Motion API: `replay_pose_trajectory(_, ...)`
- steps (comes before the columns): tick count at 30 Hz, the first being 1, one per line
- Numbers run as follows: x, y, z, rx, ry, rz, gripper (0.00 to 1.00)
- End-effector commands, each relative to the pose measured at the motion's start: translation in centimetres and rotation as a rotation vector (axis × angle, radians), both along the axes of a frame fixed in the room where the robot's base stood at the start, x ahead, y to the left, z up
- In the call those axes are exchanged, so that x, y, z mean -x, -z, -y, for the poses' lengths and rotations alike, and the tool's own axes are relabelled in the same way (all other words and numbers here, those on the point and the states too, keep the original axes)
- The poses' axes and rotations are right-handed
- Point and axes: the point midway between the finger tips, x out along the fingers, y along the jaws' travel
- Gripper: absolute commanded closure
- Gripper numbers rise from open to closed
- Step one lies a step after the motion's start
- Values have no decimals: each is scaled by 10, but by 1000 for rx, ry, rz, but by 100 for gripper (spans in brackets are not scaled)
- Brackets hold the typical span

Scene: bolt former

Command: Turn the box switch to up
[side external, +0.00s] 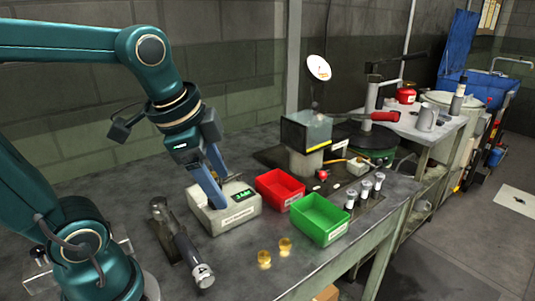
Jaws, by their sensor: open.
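My gripper (223,192) points down with its two blue-grey fingers apart and nothing seen between them. Its fingertips are over or at the top of a pale box-shaped instrument (236,212) with a lit green display. I cannot tell whether they touch it. A small pale box (357,166) sits on the bench to the right, behind the green bin. It may be the switch box, but it is too small to read any switch position. A small red-topped part (322,175) lies just left of it.
A red bin (280,190) and a green bin (320,220) stand right of the instrument. A dark cylindrical tool (183,250) lies left. Two brass pieces (264,259) are in front.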

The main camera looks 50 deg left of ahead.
Motion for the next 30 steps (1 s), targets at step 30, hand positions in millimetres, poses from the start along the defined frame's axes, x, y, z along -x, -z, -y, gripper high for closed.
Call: replay_pose_trajectory(30, -37, 104, -113, 31, 15, -351, 33)
